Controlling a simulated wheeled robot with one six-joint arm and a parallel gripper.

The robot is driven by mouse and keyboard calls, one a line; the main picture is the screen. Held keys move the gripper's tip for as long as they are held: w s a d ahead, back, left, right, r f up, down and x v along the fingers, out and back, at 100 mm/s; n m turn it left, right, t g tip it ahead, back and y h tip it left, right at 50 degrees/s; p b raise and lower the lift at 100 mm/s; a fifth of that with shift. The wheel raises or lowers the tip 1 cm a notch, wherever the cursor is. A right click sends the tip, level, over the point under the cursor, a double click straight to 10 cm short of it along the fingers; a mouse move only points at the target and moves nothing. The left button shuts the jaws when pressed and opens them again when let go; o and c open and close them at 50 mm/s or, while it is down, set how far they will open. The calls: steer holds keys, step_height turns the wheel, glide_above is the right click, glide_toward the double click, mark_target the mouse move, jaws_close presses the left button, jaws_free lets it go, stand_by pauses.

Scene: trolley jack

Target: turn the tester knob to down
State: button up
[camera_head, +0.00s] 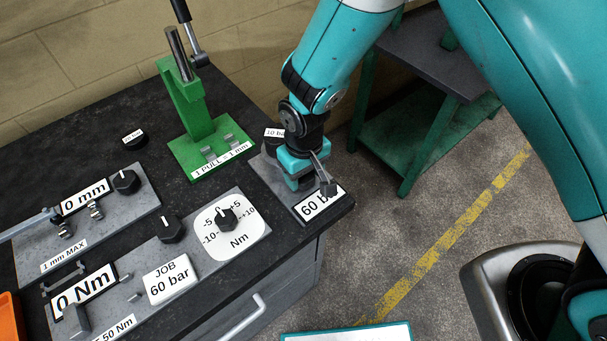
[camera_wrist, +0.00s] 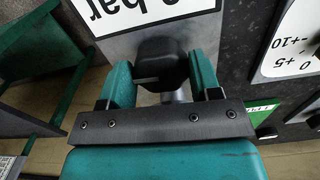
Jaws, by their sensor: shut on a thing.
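The tester is a grey panel with a white "60 b…" label (camera_head: 316,207) at the right end of the bench, partly hidden by my gripper. My gripper (camera_head: 306,181) is over this panel, pointing down. In the wrist view the dark tester knob (camera_wrist: 161,62) sits between the two teal fingers of my gripper (camera_wrist: 162,82), which are shut on it. A thin white line shows on the knob's near left side. The label ending in "bar" (camera_wrist: 140,12) lies just beyond the knob. In the head view the knob is hidden, so its setting cannot be read there.
A green press (camera_head: 198,125) stands left of my gripper. A dark round piece labelled "10 ba…" (camera_head: 273,138) is close behind it. A torque panel (camera_head: 165,262) with knobs lies front left. A green-legged side table (camera_head: 425,150) stands right; floor beyond the bench edge is open.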

steer(key=n+b, duration=0.1)
steer(key=n, duration=0.2)
steer(key=shift+w+n, duration=0.1)
steer(key=shift+n, duration=0.2)
steer(key=shift+n+b, duration=0.5)
steer(key=shift+n, duration=1.4)
steer(key=o, duration=0.9)
steer(key=shift+r, duration=0.15)
step_height(320, 180, up, 17)
steer(key=b, duration=0.3)
steer(key=shift+r, duration=0.1)
